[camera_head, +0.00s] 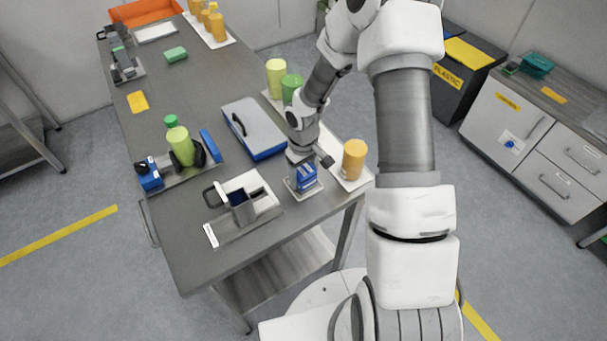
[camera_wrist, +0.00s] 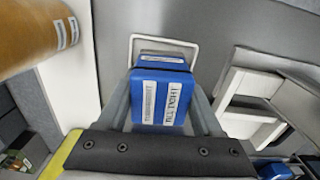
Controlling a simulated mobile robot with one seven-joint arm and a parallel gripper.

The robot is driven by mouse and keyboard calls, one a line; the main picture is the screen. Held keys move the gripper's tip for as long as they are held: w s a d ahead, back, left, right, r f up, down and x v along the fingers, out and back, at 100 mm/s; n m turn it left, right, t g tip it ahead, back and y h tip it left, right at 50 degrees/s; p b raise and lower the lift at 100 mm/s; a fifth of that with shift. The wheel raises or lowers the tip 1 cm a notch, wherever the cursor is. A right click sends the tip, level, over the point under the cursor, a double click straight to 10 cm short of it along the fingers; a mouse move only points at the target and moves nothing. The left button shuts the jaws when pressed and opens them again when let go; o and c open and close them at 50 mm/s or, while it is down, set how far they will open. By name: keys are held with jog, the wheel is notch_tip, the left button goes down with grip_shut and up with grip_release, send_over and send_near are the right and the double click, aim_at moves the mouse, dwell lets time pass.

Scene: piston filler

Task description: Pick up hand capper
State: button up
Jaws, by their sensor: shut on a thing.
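The blue hand capper (camera_head: 306,179) is a boxy blue block on a small white-rimmed holder (camera_head: 291,190) at the right front edge of the table. In the wrist view the capper (camera_wrist: 152,85) shows white printed labels on its top. My gripper (camera_head: 303,163) reaches down over it from above. In the wrist view my gripper (camera_wrist: 160,98) has one grey finger on each side of the capper, shut on it. The capper's lower part is hidden, and I cannot tell if it is clear of the holder.
An orange bottle (camera_head: 354,158) stands close right of my gripper on a white tray (camera_head: 357,182). A grey-and-white fixture (camera_head: 240,210) is to the left. A blue-edged case (camera_head: 253,128) lies behind. A stand with a green bottle (camera_head: 180,146) is farther left.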

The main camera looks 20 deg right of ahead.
grip_shut()
jog(key=shift+r, duration=0.15)
